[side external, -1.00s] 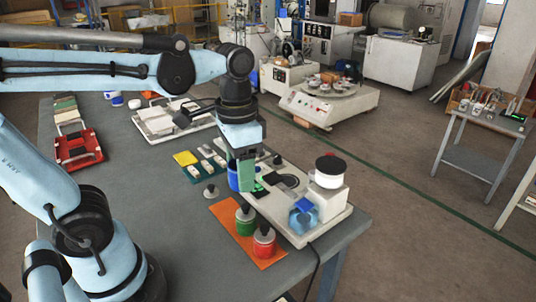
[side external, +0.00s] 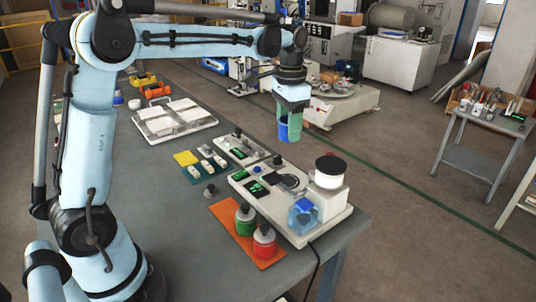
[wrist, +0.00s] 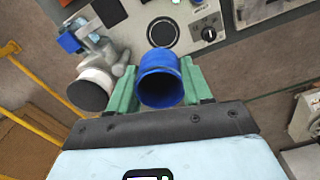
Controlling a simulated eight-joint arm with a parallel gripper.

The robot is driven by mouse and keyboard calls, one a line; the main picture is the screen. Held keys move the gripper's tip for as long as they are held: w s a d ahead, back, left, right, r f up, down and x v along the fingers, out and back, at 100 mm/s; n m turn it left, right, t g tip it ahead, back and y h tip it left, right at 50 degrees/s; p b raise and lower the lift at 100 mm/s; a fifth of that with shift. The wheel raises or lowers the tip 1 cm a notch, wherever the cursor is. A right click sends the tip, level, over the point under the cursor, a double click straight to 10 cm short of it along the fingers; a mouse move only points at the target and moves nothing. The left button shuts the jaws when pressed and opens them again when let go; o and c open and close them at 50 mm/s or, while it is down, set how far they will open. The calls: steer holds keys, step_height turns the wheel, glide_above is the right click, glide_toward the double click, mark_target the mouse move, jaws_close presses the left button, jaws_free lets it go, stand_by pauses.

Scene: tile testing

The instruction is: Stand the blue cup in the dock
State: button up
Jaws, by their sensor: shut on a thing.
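The blue cup (side external: 289,131) is in the green fingers of my gripper (side external: 290,112), upright or nearly so, in the air above the far side of the bench. The wrist view shows the cup (wrist: 160,84) from above, its open mouth between the two fingers of my gripper (wrist: 159,88). The white test unit (side external: 330,222) lies below and nearer the camera, with a round dark disc on its top (side external: 292,182). The disc also shows just beyond the cup in the wrist view (wrist: 163,32). I cannot tell for sure which part is the dock.
Green (side external: 245,222) and red (side external: 264,242) jars stand on an orange mat (side external: 228,222). A smaller unit (side external: 240,149) sits behind.

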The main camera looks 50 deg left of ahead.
glide_toward(287, 181)
steer(key=shift+f, duration=2.9)
steer(key=shift+f, duration=0.3)
steer(key=o, duration=1.6)
steer(key=shift+o, duration=0.2)
steer(key=shift+r, duration=0.1)
steer(key=shift+r, duration=2.95)
